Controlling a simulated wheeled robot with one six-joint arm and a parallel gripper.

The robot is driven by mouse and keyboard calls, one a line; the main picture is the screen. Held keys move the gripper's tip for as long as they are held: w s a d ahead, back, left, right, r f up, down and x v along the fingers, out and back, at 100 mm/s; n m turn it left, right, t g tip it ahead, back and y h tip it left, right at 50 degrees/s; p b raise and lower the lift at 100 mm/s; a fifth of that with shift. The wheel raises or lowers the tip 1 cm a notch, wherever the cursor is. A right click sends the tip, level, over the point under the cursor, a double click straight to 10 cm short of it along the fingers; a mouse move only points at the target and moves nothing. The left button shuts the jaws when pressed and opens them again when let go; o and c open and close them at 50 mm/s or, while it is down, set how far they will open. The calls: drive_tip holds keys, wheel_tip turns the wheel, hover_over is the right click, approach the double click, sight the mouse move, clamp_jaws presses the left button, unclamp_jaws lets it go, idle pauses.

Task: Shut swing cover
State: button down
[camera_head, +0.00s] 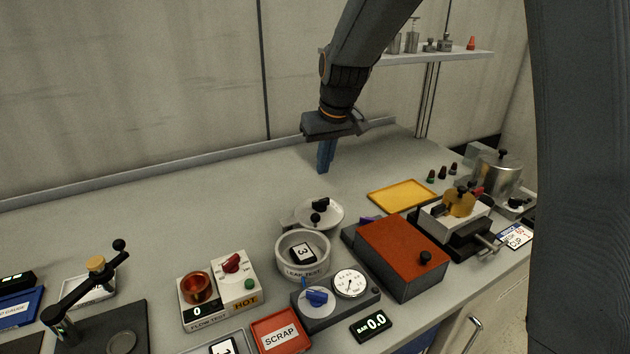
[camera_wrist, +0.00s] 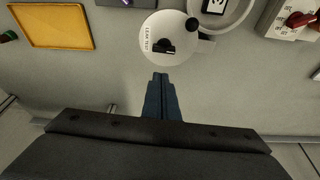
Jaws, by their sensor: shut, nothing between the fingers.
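The swing cover (camera_head: 335,214) is a pale round disc with a black knob, swung out behind the leak test pot (camera_head: 303,269). The pot is open at the top, and a block marked 3 (camera_head: 303,253) shows inside it. In the wrist view the cover (camera_wrist: 157,28) lies flat beside the pot's rim (camera_wrist: 240,22), with a black ball (camera_wrist: 192,24) between them. My gripper (camera_head: 325,170) is shut and empty, behind the cover and above the bench. In the wrist view its blue fingertips (camera_wrist: 160,77) appear just below the cover's edge.
An orange-topped box (camera_head: 400,250) stands right of the pot, with a gauge unit (camera_head: 345,300) in front. A flow test unit (camera_head: 215,290) is at the left. A yellow tray (camera_head: 402,195) lies at the right. The bench behind and left of the cover is clear.

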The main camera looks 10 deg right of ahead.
drive_tip(key=w, duration=0.2)
drive_tip(key=p, duration=0.3)
hover_over(313, 199)
wheel_tip(313, 199, down, 8)
drive_tip(key=shift+f, duration=0.2)
drive_tip(key=shift+s+f, duration=0.2)
drive_tip(key=shift+s, duration=0.1)
drive_tip(key=shift+s+d+r+p, duration=0.1)
drive_tip(key=shift+s+d+p, duration=0.2)
drive_tip(key=shift+s, duration=0.3)
drive_tip(key=shift+s+d+r+p, duration=0.15)
drive_tip(key=shift+s+p, duration=0.15)
drive_tip(key=shift+s, duration=0.25)
drive_tip(key=shift+s+d+f, duration=0.15)
drive_tip(key=shift+s+f, duration=0.1)
drive_tip(key=shift+s, duration=0.15)
drive_tip(key=shift+d, duration=0.1)
